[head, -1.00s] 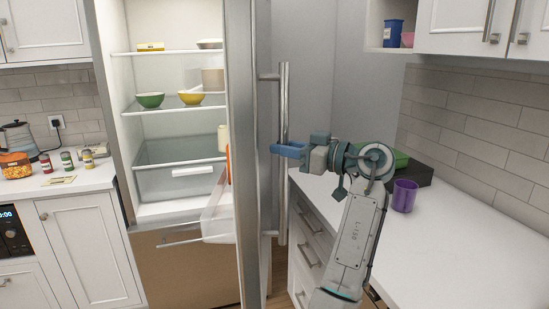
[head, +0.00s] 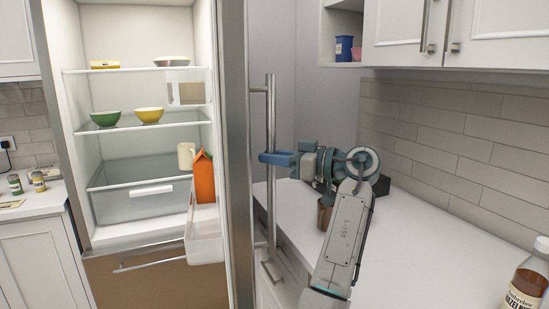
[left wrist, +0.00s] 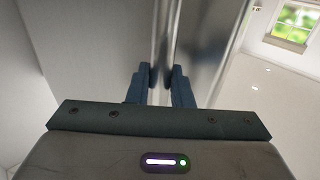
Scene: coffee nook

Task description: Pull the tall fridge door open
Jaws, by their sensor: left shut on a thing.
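The tall fridge door (head: 237,150) stands well open, seen almost edge-on in the head view, with the lit interior to its left. Its long vertical metal handle (head: 270,105) is on the right side of the door. My left gripper (head: 272,158) is shut on the handle at about mid-height. In the left wrist view the two blue fingers (left wrist: 160,82) close around the handle bar (left wrist: 164,40), with the metal door beside it. My right gripper is not in view.
Inside are bowls (head: 149,115) on a shelf and a clear drawer (head: 138,188). An orange carton (head: 204,178) stands in the door bin (head: 205,240). A white counter (head: 420,245) lies right of the door, with a bottle (head: 525,285) at its near edge.

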